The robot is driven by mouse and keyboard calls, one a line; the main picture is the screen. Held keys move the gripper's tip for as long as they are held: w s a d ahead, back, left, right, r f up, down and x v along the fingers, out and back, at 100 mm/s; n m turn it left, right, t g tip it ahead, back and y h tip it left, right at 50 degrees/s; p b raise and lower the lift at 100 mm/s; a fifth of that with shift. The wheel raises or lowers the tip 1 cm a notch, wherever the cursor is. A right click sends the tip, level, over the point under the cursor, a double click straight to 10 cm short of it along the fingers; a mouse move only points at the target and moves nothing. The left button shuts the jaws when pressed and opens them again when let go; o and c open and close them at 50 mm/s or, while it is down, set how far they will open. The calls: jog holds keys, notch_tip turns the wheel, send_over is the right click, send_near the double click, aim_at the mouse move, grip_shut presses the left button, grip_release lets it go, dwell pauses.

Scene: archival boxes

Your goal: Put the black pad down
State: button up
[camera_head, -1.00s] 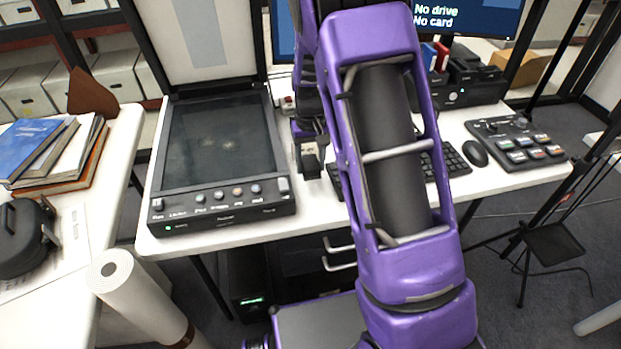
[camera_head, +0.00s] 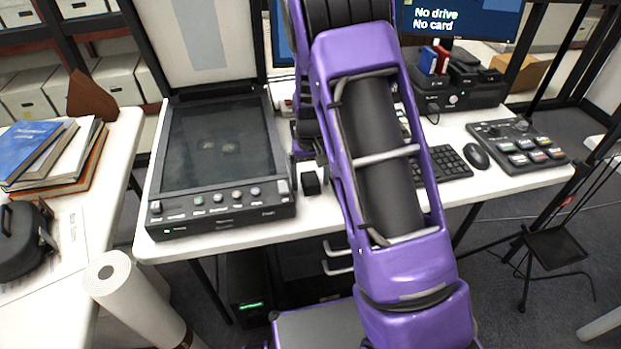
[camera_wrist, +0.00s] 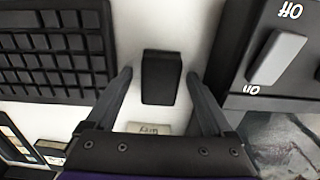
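The black pad (camera_wrist: 160,84) is a small dark block on the white desk. In the wrist view it lies between the two fingers of my gripper (camera_wrist: 158,73), with a strip of white desk showing on each side of it. My gripper is open and neither finger touches the pad. In the head view the pad (camera_head: 311,183) sits on the desk just right of the scanner's front corner. My gripper (camera_head: 306,156) is above and behind it there, partly hidden by my purple arm.
The flatbed scanner (camera_head: 218,208) stands close on the left, its lid raised. The keyboard (camera_head: 447,163) is on the right, partly behind my arm, with a mouse (camera_head: 477,156) and a button panel (camera_head: 517,144) beyond. A small labelled piece (camera_wrist: 150,128) lies near the pad.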

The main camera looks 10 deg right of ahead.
aim_at(311, 178)
jog(key=shift+r, duration=0.1)
notch_tip(311, 178, up, 12)
jog(key=p, duration=0.2)
dwell(0.4)
jog(key=shift+d+r, duration=0.1)
jog(key=shift+r, duration=0.05)
